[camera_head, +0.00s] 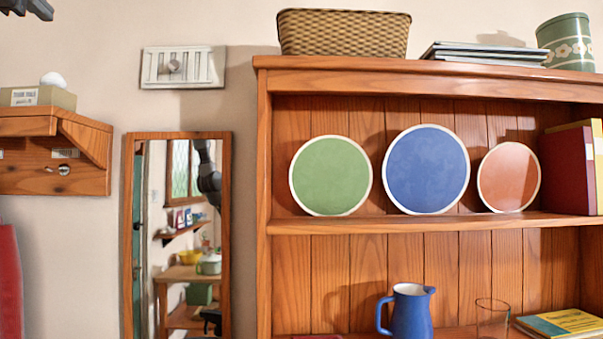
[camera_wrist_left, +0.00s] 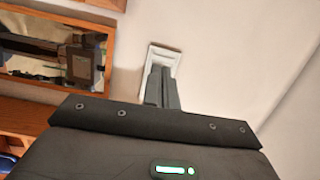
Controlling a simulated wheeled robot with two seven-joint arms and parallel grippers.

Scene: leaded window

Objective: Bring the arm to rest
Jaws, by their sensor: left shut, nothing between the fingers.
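My left gripper (camera_head: 28,8) shows only in part at the top left corner of the head view, near the wall. In the left wrist view the left gripper's fingers (camera_wrist_left: 161,86) are together with nothing between them. They point toward a white vent plate (camera_wrist_left: 163,57) on the wall and cover part of it. In the head view the vent plate (camera_head: 208,68) is unobstructed, with upright slats and a round knob (camera_head: 174,66) near its middle. The left gripper is apart from it there, up and to the left. My right gripper is in neither view.
A wooden wall shelf (camera_head: 85,165) with a box (camera_head: 45,97) hangs at the left. A framed mirror (camera_head: 127,230) hangs below the vent. A tall wooden cabinet (camera_head: 264,190) with plates and a blue jug (camera_head: 410,312) stands right; a wicker basket (camera_head: 343,33) is on top.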

